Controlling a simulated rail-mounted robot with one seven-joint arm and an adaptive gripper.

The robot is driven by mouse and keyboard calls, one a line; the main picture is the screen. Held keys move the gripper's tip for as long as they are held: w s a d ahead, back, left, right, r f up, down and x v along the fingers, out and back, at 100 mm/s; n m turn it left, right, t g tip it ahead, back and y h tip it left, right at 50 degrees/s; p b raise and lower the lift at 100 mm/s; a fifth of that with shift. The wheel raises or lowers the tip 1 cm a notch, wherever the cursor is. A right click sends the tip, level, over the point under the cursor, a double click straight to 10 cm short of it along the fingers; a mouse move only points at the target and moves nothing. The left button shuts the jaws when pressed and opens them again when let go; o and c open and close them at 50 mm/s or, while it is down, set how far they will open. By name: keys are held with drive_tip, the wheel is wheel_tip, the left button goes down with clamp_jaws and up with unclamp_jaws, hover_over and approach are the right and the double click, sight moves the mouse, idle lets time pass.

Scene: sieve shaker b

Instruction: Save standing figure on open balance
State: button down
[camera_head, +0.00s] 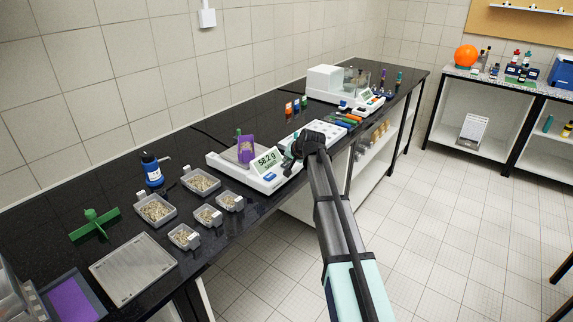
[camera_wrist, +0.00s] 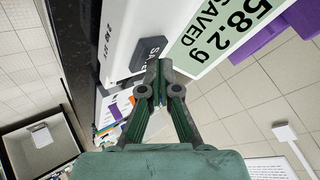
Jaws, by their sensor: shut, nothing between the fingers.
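The open balance (camera_head: 216,160) is a low white unit on the black bench with a grey weighing pan. Its display (camera_head: 265,161) reads 58.2 g; in the wrist view the display (camera_wrist: 226,36) reads "58.2 g" with "SAVED" below it. A purple holder (camera_head: 246,149) stands on the pan. A dark save button (camera_wrist: 149,54) sits beside the display, its lettering partly covered. My gripper (camera_head: 292,155) is at the balance's right front end. In the wrist view my gripper (camera_wrist: 157,75) is shut and empty, its tips overlapping the button's edge; I cannot tell whether they touch it.
Several grey tubs of pale material (camera_head: 156,209) stand left of the balance. A flat grey tray (camera_head: 133,268) and a green brush-like tool (camera_head: 94,224) lie further left. The floor at right is clear.

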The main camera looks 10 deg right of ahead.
sight(288, 165)
drive_tip(key=shift+r, duration=0.65)
drive_tip(key=shift+r+p, duration=0.1)
drive_tip(key=shift+p, duration=0.2)
drive_tip(key=shift+r+p, duration=1.15)
drive_tip(key=shift+r, duration=1.3)
